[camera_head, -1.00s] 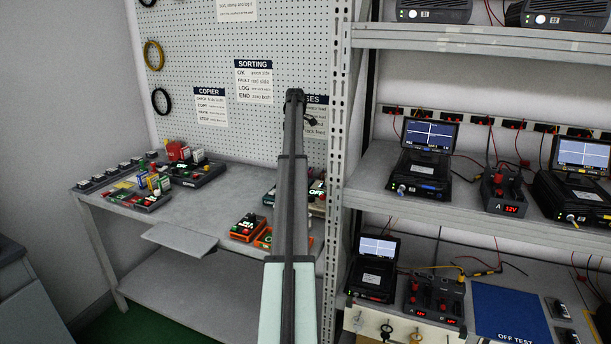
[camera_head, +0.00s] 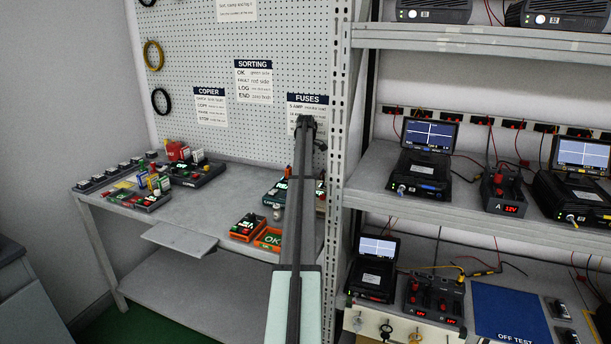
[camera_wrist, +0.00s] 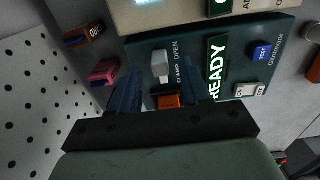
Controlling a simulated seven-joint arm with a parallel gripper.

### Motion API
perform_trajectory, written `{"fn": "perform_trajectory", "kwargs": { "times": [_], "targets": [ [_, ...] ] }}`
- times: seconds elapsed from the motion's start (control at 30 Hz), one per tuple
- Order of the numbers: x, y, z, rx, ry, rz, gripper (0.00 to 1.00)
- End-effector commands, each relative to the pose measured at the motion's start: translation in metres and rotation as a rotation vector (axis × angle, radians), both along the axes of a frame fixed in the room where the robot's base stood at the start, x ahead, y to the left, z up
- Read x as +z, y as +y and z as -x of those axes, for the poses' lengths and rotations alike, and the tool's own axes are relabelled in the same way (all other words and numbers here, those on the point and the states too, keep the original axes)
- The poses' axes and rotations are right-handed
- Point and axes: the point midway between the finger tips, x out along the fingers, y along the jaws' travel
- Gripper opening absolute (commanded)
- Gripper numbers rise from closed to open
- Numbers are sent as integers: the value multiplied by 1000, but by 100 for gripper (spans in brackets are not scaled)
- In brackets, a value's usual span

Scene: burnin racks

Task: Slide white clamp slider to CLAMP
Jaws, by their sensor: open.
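The white clamp slider (camera_wrist: 160,66) stands upright on a dark teal device (camera_wrist: 140,53) in the wrist view. The word OPEN is printed beside its upper end and a partly hidden AMP beside its lower end. My gripper (camera_wrist: 163,80) is open, its two dark blue fingers on either side of the picture space just below the slider. The slider shows between and slightly beyond the fingertips; I cannot tell whether they touch it. An orange part (camera_wrist: 169,101) shows between the fingers. In the head view, my arm hides the gripper and part of the teal device (camera_head: 271,199).
A lit READY display (camera_wrist: 217,66), a blue TEST button (camera_wrist: 262,51) and pale keys (camera_wrist: 249,90) sit right of the slider. A pink part (camera_wrist: 104,72) lies left. Orange boxes (camera_head: 268,239) stand nearby on the bench (camera_head: 205,213). A rack post (camera_head: 338,150) rises close to my arm.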

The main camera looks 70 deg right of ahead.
Motion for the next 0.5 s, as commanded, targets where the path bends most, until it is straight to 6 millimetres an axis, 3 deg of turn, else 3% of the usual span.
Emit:
{"fn": "perform_trajectory", "kwargs": {
  "times": [0.2,0.5],
  "targets": [
    [-21,0,0,0,0,0,47],
    [-26,0,0,0,0,0,47]
  ]
}}
